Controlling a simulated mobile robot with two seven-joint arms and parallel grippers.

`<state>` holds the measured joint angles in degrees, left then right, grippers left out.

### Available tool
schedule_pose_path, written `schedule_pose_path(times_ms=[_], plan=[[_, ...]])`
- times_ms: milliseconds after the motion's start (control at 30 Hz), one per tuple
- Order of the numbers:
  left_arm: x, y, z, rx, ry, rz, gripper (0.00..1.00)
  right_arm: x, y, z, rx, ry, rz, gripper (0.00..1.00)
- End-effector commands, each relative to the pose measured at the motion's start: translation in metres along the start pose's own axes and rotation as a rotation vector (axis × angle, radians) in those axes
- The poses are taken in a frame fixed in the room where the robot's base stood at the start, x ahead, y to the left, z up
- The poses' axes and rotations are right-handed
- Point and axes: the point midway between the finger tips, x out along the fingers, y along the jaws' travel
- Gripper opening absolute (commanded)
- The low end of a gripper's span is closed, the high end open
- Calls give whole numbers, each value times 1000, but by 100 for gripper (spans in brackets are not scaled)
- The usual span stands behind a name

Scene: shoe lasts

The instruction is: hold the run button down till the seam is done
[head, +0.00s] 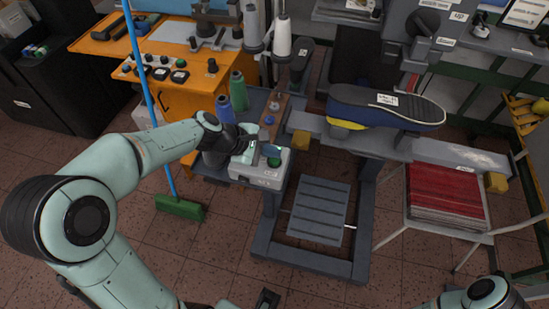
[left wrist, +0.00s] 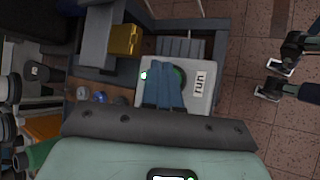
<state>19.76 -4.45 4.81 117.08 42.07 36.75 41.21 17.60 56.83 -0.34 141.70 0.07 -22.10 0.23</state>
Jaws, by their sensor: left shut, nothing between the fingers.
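The run box (head: 246,172) is pale grey and stands on the machine's left end; the left wrist view shows its "run" label (left wrist: 199,83). Its green button (head: 274,162) is partly hidden by the fingers of my left gripper (head: 266,150). In the left wrist view the blue fingers (left wrist: 164,88) lie together, empty, over the button (left wrist: 181,77). I cannot tell how far it is pressed. A small green light (left wrist: 144,75) glows on the box. A dark blue shoe (head: 375,105) lies sole up on the machine. My right gripper (left wrist: 274,80) is open, its fingertips apart.
A green broom (head: 181,207) leans at the left. An orange bench (head: 110,48) is behind. A red stack (head: 445,195) lies on a chair at the right.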

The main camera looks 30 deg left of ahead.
Motion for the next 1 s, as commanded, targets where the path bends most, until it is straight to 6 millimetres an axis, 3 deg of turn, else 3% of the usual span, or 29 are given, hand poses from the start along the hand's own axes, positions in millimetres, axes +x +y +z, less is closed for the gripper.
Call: schedule_pose_path(times_ms=[1000], plan=[[9, -6, -6, -1, 0, 0, 0, 10, 4, 1, 2, -4, 1, 94]])
